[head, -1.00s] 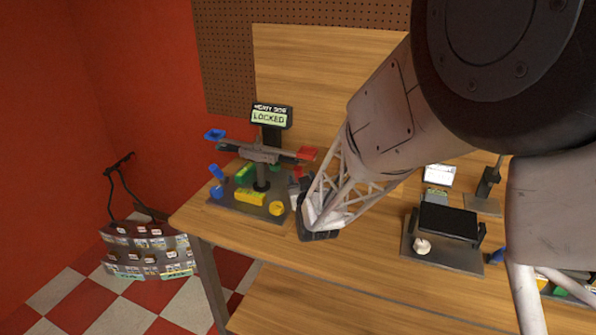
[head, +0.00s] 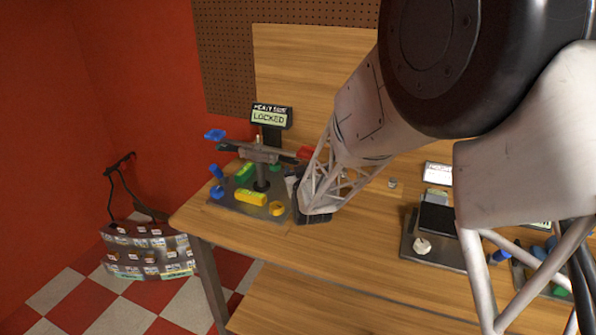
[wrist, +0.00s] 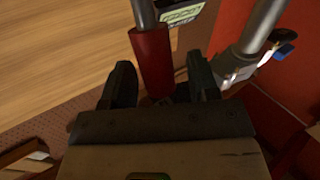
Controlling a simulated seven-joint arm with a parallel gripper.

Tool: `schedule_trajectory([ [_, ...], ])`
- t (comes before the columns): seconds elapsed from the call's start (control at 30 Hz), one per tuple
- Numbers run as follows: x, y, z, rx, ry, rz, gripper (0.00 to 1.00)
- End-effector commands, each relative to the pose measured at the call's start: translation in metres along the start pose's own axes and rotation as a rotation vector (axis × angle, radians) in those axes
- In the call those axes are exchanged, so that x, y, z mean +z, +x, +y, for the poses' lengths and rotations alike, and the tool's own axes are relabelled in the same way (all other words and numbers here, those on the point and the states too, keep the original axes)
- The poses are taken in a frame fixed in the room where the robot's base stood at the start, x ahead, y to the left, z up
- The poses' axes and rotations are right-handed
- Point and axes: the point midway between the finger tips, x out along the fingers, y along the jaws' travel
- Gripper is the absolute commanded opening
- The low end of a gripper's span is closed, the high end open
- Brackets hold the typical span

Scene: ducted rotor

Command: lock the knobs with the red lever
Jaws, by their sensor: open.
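The red lever (head: 305,152) is the right end of a grey crossbar on the rotor device at the table's left. In the wrist view the red lever (wrist: 152,58) lies between the two dark fingers of my gripper (wrist: 160,88), which are apart on either side of it. I cannot tell whether either finger touches it. Blue knobs (head: 216,180) and yellow knobs (head: 250,197) sit on the grey base (head: 232,208).
A black tray-like device with a white knob (head: 422,245) stands to the right on the wooden table (head: 340,262). A cart-like rack of small labelled boxes (head: 150,255) stands on the floor at left. A pegboard (head: 225,60) and wooden panel are behind.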

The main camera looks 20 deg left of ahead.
Motion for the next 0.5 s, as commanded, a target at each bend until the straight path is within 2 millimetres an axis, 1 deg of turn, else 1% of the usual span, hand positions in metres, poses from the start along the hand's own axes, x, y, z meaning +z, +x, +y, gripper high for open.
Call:
schedule_trajectory([
  [0.03,0.0000,-0.0001,0.0000,0.000,0.000,0.000,0.55],
  [0.07,0.0001,-0.0001,0.0000,0.000,0.000,0.000,0.52],
  [0.4,0.0002,-0.0002,-0.0002,0.000,0.000,0.000,0.00],
  [0.5,0.0002,-0.0003,-0.0002,0.000,0.000,0.000,0.00],
])
